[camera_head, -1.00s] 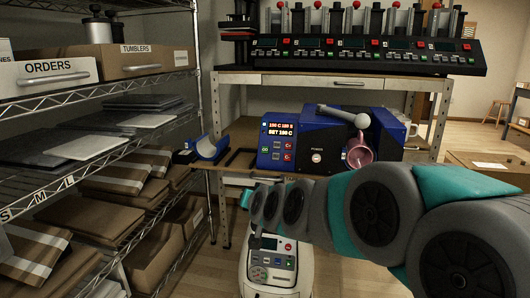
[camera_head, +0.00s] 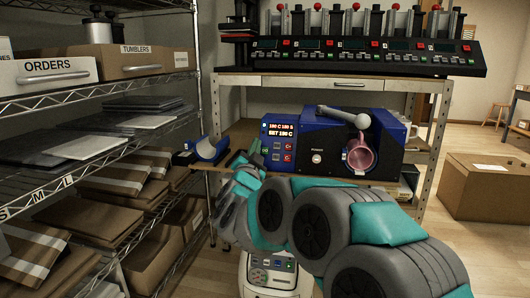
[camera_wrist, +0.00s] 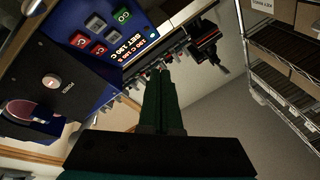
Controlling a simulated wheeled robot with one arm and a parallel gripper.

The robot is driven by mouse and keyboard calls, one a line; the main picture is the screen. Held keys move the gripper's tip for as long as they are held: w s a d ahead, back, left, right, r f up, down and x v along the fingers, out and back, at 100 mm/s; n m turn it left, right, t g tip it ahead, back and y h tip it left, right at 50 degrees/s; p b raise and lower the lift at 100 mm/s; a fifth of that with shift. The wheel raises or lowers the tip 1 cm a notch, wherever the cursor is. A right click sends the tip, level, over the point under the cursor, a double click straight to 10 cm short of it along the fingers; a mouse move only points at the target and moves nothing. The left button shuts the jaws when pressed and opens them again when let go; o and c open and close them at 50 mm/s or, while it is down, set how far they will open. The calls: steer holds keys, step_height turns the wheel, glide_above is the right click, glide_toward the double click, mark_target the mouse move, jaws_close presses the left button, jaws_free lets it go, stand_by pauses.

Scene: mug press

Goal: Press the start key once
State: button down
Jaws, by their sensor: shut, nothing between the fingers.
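The blue mug press (camera_head: 335,135) stands on the workbench, with a lit display (camera_head: 280,130) on its control panel. A pink mug (camera_head: 361,154) sits in the press. My gripper (camera_head: 240,158) is left of and below the panel in the head view. In the wrist view my gripper (camera_wrist: 160,78) is shut and empty, apart from the keys.
A blue curved heater attachment (camera_head: 210,149) lies on the bench left of the press. A round white POWER button (camera_head: 316,158) is on the press front. A wire shelf (camera_head: 100,190) with boxes stands at the left. A row of presses (camera_head: 365,45) fills the upper shelf.

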mark_target(262, 152)
steer(key=shift+w+f, duration=0.1)
steer(key=w+d+f+b, duration=0.1)
steer(key=w+f+b, duration=0.1)
steer(key=w+f, duration=0.2)
steer(key=shift+w+d+f+b, duration=0.15)
steer(key=shift+w+d+b, duration=0.2)
steer(key=shift+w, duration=1.25)
stand_by(1.1)
steer(key=shift+w+f, duration=0.2)
steer(key=shift+w, duration=0.15)
steer(key=shift+w+d+f+b, duration=0.15)
steer(key=shift+w+f+b, duration=0.15)
steer(key=shift+w, duration=0.1)
stand_by(0.7)
steer(key=shift+s+r, duration=0.1)
steer(key=shift+s+a+r, duration=0.2)
steer(key=shift+s+r, duration=0.2)
steer(key=shift+s, duration=0.25)
steer(key=shift+s+p, duration=0.1)
steer(key=shift+p, duration=0.2)
